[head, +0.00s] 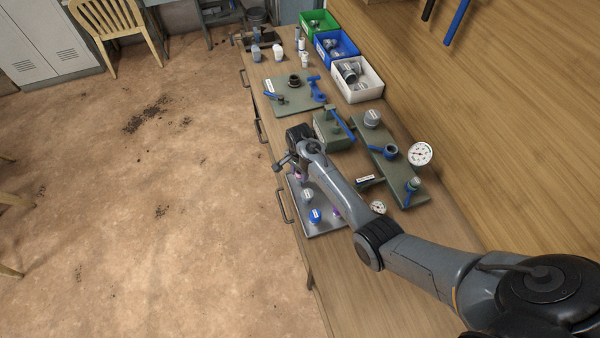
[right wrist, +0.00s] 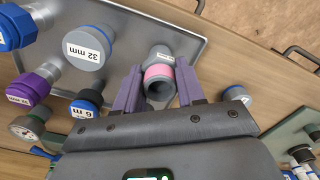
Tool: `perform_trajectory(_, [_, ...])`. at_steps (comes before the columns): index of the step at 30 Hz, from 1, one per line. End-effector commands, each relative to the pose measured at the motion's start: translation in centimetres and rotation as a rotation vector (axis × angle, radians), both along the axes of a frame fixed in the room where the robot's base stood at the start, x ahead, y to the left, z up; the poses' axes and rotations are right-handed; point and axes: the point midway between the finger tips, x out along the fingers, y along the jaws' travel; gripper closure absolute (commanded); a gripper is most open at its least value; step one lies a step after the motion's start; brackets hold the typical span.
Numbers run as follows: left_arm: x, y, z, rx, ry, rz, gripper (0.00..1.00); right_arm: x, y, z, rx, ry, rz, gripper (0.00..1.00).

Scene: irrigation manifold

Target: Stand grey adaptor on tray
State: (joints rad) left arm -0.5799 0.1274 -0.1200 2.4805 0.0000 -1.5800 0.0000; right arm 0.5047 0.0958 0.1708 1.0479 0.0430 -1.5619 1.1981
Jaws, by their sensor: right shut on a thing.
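The grey adaptor (right wrist: 159,75) has a pink band, a white label and a dark open bore facing the wrist camera. My right gripper (right wrist: 156,88) is shut on it, one purple finger on each side. In the head view my right gripper (head: 295,173) is over the far end of the metal tray (head: 326,231), and the arm hides most of the adaptor. The tray also shows in the right wrist view (right wrist: 140,25), behind the adaptor. I cannot tell whether the adaptor touches it. My left gripper is not in view.
On the tray are a grey fitting marked 32 mm (right wrist: 88,48), a blue-capped one (head: 315,215) and a purple one (right wrist: 35,84). A pipe board (head: 405,190) with a gauge (head: 420,154) stands right of the arm. Green, blue and white bins (head: 357,95) line the bench's back.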

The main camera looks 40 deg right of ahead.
Motion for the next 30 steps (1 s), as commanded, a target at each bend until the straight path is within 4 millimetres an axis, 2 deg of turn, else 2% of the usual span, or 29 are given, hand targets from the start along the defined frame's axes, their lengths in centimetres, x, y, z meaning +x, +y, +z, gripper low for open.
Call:
perform_trajectory(14, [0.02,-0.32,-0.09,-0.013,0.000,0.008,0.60,0.00,-0.03,-0.72,0.000,0.000,0.000,0.98])
perform_trajectory(15, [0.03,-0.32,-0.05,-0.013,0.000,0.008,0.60,0.01,-0.04,-0.64,0.000,-0.001,0.000,0.55])
perform_trajectory(19, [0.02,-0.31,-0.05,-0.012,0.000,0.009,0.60,0.00,-0.03,-0.64,0.000,-0.001,0.000,0.36])
perform_trajectory(30, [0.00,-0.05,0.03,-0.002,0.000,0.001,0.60,0.00,-0.03,-0.26,0.000,-0.001,0.001,0.36])
